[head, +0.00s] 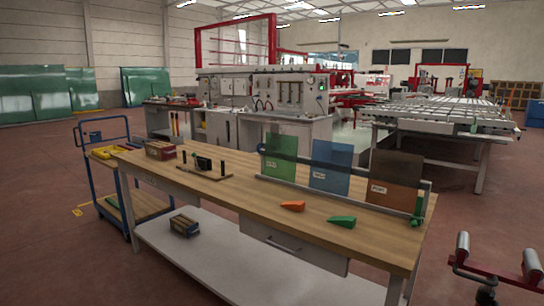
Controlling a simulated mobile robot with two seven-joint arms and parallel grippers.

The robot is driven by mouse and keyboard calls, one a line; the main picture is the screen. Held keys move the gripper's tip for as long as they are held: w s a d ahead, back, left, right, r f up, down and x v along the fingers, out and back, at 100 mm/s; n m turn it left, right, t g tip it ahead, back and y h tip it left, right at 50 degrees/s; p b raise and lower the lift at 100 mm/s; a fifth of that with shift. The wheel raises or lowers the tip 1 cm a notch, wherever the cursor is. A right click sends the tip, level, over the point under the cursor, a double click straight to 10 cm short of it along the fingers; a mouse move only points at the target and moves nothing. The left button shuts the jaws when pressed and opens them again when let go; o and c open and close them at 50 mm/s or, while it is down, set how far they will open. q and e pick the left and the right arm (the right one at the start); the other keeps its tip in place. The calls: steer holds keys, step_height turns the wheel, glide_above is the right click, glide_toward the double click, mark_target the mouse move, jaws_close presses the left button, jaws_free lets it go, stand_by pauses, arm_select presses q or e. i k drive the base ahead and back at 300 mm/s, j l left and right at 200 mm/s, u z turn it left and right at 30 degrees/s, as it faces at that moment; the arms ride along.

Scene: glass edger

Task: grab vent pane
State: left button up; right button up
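Three upright panes stand in a low rack (300,184) along the right part of the wooden workbench. They are a green pane (278,152), a blue pane (331,167) and a brown pane (398,175). Each bears a small white label, too small to read, so I cannot tell which is the vent pane. A dark bar runs behind or across the panes. Neither of my grippers is in view.
A blue trolley (128,205) stands left; a red-framed roller stand (495,275) stands lower right.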

mark_target(281, 151)
steer(key=i+j, duration=0.35)
steer(key=i, duration=0.15)
steer(key=i+j, duration=0.3)
steer(key=i, duration=0.15)
